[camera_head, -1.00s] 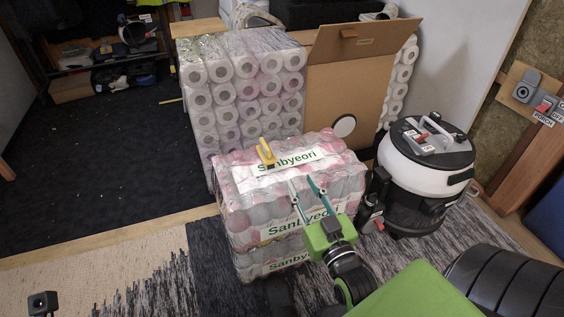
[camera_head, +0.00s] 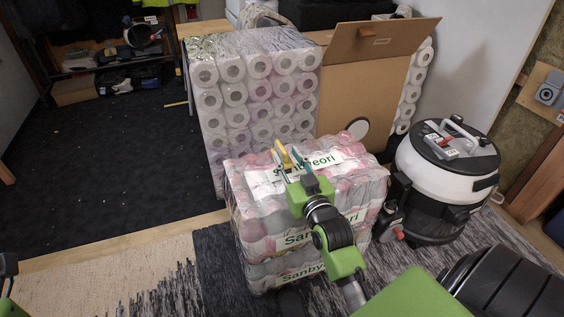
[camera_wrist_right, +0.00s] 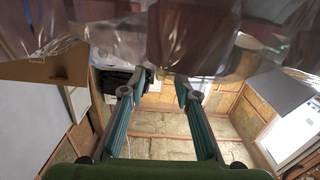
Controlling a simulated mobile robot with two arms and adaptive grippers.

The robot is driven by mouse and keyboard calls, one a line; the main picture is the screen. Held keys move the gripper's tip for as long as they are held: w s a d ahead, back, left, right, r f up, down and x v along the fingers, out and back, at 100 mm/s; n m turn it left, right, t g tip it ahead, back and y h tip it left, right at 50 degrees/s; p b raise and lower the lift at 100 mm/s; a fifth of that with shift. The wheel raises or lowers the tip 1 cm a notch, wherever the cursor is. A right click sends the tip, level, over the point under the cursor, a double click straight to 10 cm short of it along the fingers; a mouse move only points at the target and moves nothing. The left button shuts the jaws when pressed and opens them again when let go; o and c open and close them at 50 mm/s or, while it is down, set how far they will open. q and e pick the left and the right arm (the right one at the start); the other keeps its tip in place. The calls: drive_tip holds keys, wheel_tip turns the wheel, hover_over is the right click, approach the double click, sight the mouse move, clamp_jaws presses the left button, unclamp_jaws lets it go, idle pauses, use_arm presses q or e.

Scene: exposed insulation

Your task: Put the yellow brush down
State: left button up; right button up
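The yellow brush (camera_head: 282,153) is on top of the plastic-wrapped Sanbyeori pack (camera_head: 262,228), near its back edge. Only part of its yellow handle shows. My right gripper (camera_head: 289,157) reaches over the pack from the front, with its teal fingers at the brush and partly covering it. The fingers stand apart in the head view. In the right wrist view the gripper (camera_wrist_right: 163,80) also has a clear gap between its fingers, and I cannot make out the brush there. I cannot tell whether a finger touches the brush. My left gripper's fingers do not show.
A stack of wrapped toilet rolls (camera_head: 255,90) stands behind the pack, with an open cardboard box (camera_head: 365,80) beside it. A black-and-white vacuum (camera_head: 440,190) stands close on the right. The dark carpet (camera_head: 100,170) at left is mostly clear.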

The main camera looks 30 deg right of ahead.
drive_tip(key=shift+b+x, duration=0.4)
drive_tip(key=shift+x, duration=1)
clamp_jaws()
drive_tip(key=shift+r, duration=0.15)
